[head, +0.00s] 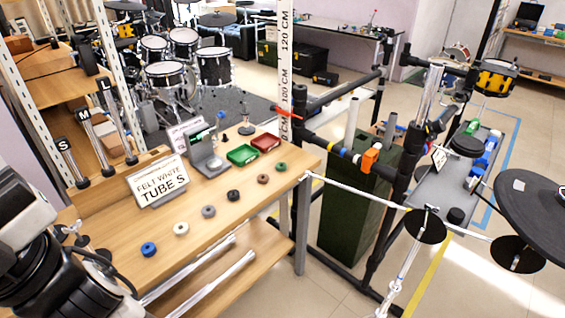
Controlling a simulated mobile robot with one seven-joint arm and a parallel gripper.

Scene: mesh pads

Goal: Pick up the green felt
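The green felt (281,166) is a small round ring lying flat on the wooden table (110,210), near its right edge. It is the far right end of a slanting row of similar rings. A brown felt (263,179) lies beside it, apart from it. Parts of my own arm fill the lower left corner, far from the green felt and across the table from it. I cannot make out my gripper's fingertips there.
The row continues with black (233,195), grey (208,211), white (181,229) and blue (149,249) felts. Behind stand a sign (158,181), a grey device (210,163), a green tray (241,154) and a red tray (266,142). A black pipe frame (340,190) stands right of the table.

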